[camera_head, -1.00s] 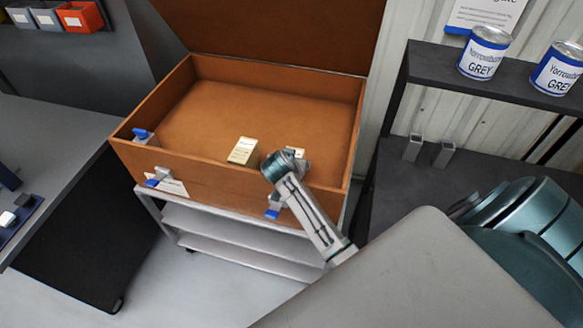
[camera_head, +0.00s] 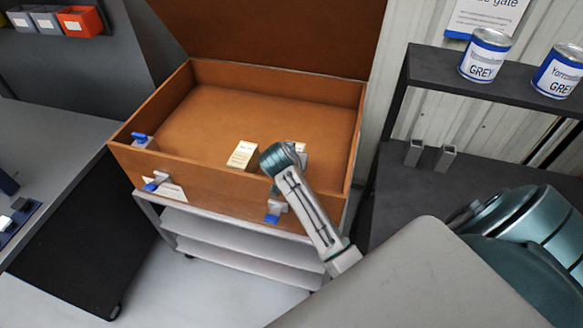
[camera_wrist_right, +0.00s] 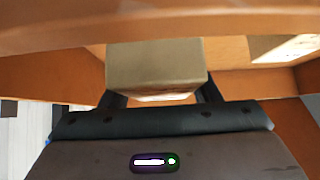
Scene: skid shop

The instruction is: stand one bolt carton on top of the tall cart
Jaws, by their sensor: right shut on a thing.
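My right gripper (camera_wrist_right: 160,94) is shut on a bolt carton (camera_wrist_right: 155,65), a tan block between its two dark fingers in the right wrist view. In the head view the wrist hides the fingers, just inside the front wall of an open brown wooden crate (camera_head: 185,172). Another cream carton (camera_head: 242,155) stands in the crate to the left, apart from the gripper. The crate rests on a grey shelved cart (camera_head: 225,235). I cannot tell which is the tall cart. My left gripper is not in view.
The crate has walls all round, a raised lid (camera_head: 270,35) and blue-handled latches (camera_head: 155,182). A dark rack (camera_head: 425,75) at right carries two grey-paint cans (camera_head: 486,55) and two small metal tubes on its lower shelf. A grey bench (camera_head: 50,140) is at left.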

